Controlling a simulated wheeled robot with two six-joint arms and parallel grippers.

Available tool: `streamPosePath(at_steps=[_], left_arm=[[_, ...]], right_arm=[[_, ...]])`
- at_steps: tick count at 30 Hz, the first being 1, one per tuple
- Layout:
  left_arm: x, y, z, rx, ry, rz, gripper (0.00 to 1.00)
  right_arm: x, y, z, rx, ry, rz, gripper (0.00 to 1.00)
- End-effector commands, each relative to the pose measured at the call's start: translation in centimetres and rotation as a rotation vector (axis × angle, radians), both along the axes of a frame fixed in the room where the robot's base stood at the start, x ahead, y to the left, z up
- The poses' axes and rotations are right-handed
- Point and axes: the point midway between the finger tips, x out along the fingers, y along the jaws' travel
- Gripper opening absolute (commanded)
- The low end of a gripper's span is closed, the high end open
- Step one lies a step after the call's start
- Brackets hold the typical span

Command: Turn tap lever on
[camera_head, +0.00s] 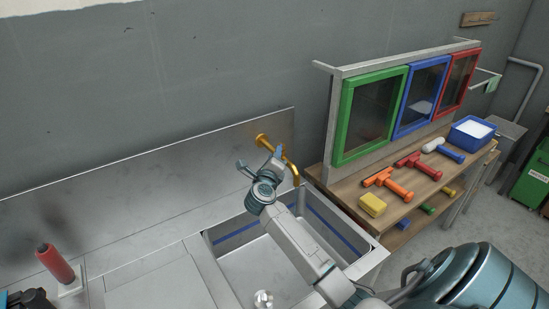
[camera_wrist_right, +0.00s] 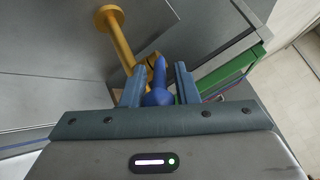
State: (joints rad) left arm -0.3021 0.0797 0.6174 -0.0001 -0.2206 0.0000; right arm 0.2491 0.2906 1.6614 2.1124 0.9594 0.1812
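The brass tap (camera_head: 284,161) is fixed to the steel backsplash above the sink. In the right wrist view the tap (camera_wrist_right: 122,42) has a round wall flange and a spout running down toward the gripper. Its blue lever (camera_wrist_right: 157,88) stands between the two fingers of my right gripper (camera_wrist_right: 159,86). The fingers are apart, with a gap on each side of the lever, so the gripper is open around it. In the head view my right gripper (camera_head: 261,165) is at the tap and partly covers it.
The steel sink (camera_head: 225,242) lies below my right arm. A red bottle-like object (camera_head: 56,264) stands at the left. At the right, a wooden bench (camera_head: 345,190) holds hammers, a yellow block (camera_head: 372,205) and a blue bin (camera_head: 472,132), in front of framed green, blue and red panels.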

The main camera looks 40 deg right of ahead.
Motion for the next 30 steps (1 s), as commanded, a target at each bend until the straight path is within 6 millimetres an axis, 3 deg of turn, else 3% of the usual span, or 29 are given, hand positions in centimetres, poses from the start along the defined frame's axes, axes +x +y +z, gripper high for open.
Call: streamPosePath(at_steps=[11, 24, 30], left_arm=[[0.7, 0.0, -0.1, 0.001, -0.010, -0.001, 0.54], [0.4, 0.1, -3.1, 0.001, -0.006, 0.000, 0.54], [0.4, 0.1, -3.7, 0.001, -0.005, 0.000, 0.54]], right_arm=[[-0.3, 0.3, -0.2, 0.002, 0.001, -0.001, 0.35], [-5.1, 6.5, -0.5, 0.005, -0.001, -0.001, 0.35], [-6.4, 8.2, -0.3, 0.002, 0.000, 0.000, 0.35]])
